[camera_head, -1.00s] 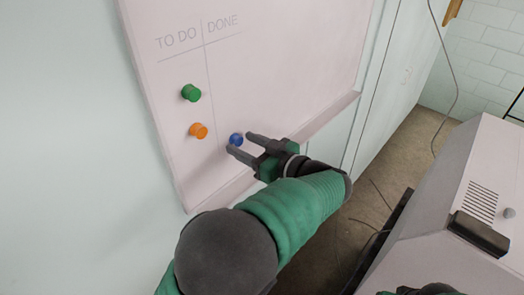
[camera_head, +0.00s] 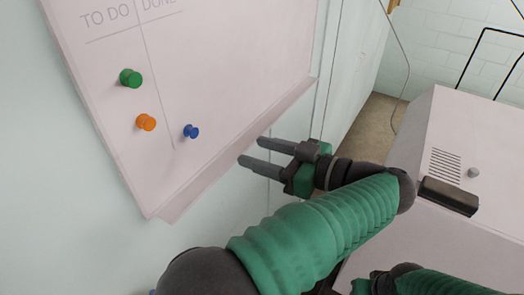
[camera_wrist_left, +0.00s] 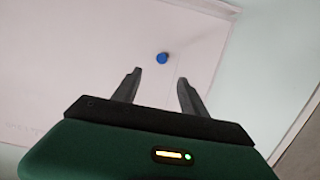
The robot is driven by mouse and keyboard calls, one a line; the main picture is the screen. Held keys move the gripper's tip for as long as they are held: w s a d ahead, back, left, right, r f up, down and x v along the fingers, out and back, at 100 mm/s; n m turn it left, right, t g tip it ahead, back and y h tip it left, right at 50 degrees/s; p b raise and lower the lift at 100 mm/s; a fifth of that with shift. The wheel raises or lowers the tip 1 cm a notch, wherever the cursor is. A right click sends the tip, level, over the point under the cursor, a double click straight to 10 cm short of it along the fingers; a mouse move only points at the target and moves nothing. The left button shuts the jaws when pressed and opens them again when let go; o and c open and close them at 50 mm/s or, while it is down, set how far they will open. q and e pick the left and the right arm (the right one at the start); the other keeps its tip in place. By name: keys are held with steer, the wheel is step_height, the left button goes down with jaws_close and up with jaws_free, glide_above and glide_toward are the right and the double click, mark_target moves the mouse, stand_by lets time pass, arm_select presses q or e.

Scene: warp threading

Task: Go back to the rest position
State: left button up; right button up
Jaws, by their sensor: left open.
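My left gripper (camera_head: 250,152) is open and empty, in front of the lower right edge of the whiteboard (camera_head: 225,75). In the left wrist view, its two fingers (camera_wrist_left: 155,88) are spread apart with nothing between them. A blue magnet (camera_head: 190,131) is on the board under DONE, left of the fingertips and apart from them. It also shows in the left wrist view (camera_wrist_left: 162,58), beyond the fingers. A green magnet (camera_head: 130,78) and an orange magnet (camera_head: 146,122) are under TO DO. Part of a second green arm shows at the bottom; my right gripper cannot be made out.
A large light box-shaped machine (camera_head: 455,130) with a vent and a black handle stands at the right. A ledge (camera_head: 240,142) runs along the board's lower edge. A cable hangs by the tiled wall (camera_head: 450,45). Free air lies between the board and the machine.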

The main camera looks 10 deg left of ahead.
arm_select(q)
steer(key=shift+a, duration=0.1)
steer(key=w+a+f+m+t+h+b, duration=0.25)
steer(key=w+f+t, duration=0.2)
steer(key=w, duration=0.25)
steer(key=w+a+f+m+t+h+b, duration=0.1)
steer(key=w+f+m+t+h+b, duration=0.3)
steer(key=w, duration=0.4)
step_height(320, 180, down, 12)
steer(key=s+m+h+b, duration=0.1)
steer(key=m+h+b, duration=0.2)
steer(key=m+h, duration=0.3)
steer(key=s+a+f+g+b, duration=0.1)
steer(key=s+f+g, duration=0.3)
steer(key=s+f, duration=0.4)
steer(key=s+a+f+g+h+b, duration=0.1)
steer(key=s+a+f+g, duration=0.3)
steer(key=s+f, duration=0.5)
steer(key=s+a+f+g+h+b, duration=0.1)
steer(key=s+a+f+g+b, duration=0.2)
steer(key=s+f, duration=0.5)
steer(key=shift+s+f+m+g, duration=0.25)
steer(key=shift+s+m+g, duration=0.2)
steer(key=shift+s, duration=0.6)
steer(key=shift+a+h, duration=0.15)
steer(key=shift+h, duration=0.1)
